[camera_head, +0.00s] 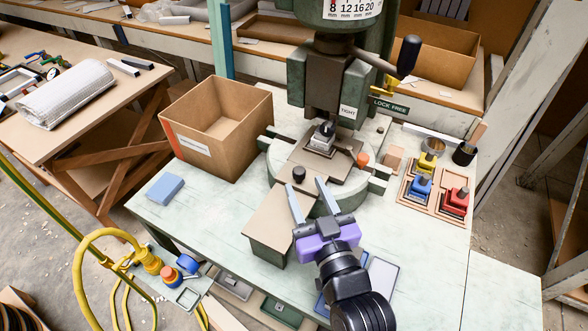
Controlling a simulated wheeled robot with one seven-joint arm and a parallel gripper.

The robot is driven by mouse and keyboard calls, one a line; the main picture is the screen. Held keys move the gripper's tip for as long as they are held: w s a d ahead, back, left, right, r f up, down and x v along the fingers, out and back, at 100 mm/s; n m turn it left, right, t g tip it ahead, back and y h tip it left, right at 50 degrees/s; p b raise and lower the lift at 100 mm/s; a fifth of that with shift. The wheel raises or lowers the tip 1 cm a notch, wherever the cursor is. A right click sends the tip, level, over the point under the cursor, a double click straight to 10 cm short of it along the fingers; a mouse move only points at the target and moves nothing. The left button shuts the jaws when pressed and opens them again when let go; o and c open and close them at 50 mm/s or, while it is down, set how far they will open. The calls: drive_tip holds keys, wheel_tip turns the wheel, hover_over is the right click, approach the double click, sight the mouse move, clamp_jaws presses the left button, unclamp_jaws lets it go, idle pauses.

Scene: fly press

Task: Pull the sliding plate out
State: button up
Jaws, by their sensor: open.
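The fly press (318,85) stands at the back of the pale workbench, with a round grey base. The sliding plate (318,173) appears to be the flat brown plate on that base under the ram, with a small metal block and a dark knob (298,174) at its front left. My gripper (307,203) is purple with two grey fingers. It is open and empty, in front of the press base. Its fingertips point toward the plate's front edge and the knob, and look apart from the knob. Height above the bench is hard to tell.
An open cardboard box (217,130) stands left of the press. A blue block (165,189) lies at the bench's left. A brown tray (432,196) holds yellow, blue and red tools at right. A brown box-like piece (272,228) sits left of my gripper. The right front bench is clear.

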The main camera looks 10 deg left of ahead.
sight(301, 176)
drive_tip(key=x, duration=0.5)
drive_tip(key=shift+w+p, duration=0.35)
drive_tip(key=shift+c, duration=0.2)
clamp_jaws()
idle(1.0)
